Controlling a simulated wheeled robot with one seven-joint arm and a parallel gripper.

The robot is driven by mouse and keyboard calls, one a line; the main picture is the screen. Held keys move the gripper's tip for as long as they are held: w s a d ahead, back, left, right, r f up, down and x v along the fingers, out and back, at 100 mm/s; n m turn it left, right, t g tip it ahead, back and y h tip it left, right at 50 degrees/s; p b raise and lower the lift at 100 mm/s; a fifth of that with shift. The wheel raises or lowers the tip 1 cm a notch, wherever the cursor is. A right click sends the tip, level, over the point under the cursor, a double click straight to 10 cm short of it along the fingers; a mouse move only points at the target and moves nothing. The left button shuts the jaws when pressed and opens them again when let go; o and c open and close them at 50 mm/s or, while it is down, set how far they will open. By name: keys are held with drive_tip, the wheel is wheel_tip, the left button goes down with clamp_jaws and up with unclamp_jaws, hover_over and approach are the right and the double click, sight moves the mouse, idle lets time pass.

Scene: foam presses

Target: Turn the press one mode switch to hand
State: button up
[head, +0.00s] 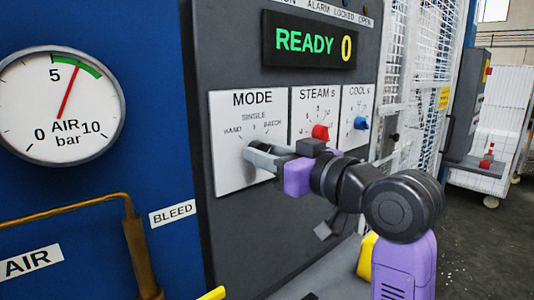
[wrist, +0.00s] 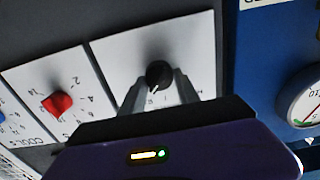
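The press one mode switch (wrist: 158,75) is a round black knob on a white MODE plate (head: 228,177) labelled HAND, SINGLE and BATCH from left to right. In the head view my gripper (head: 262,156) covers most of the knob. In the wrist view my gripper (wrist: 160,84) has one finger on each side of the knob, spread about as wide as it or slightly wider. Whether the fingers touch it is not clear. A white pointer mark on the knob faces down and slightly left there. The label it points at is hidden.
Right of the MODE plate are the STEAM dial with a red knob (head: 320,132) and the COOL dial with a blue knob (head: 361,123). A READY display (head: 310,42) is above. An air gauge (head: 62,105) and a brass pipe (head: 135,245) are at left.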

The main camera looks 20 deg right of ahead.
drive_tip(key=shift+n, duration=0.4)
clamp_jaws()
drive_tip(key=shift+s+a+f+n+b, duration=0.15)
drive_tip(key=shift+n+b, duration=2.15)
drive_tip(key=shift+n, duration=1.95)
drive_tip(key=shift+w+a+f+n+b, duration=0.1)
drive_tip(key=shift+n+b, duration=2.15)
drive_tip(key=shift+n, duration=2)
drive_tip(key=o, duration=1.3)
unclamp_jaws()
drive_tip(key=shift+c, duration=0.2)
drive_tip(key=shift+s, duration=0.15)
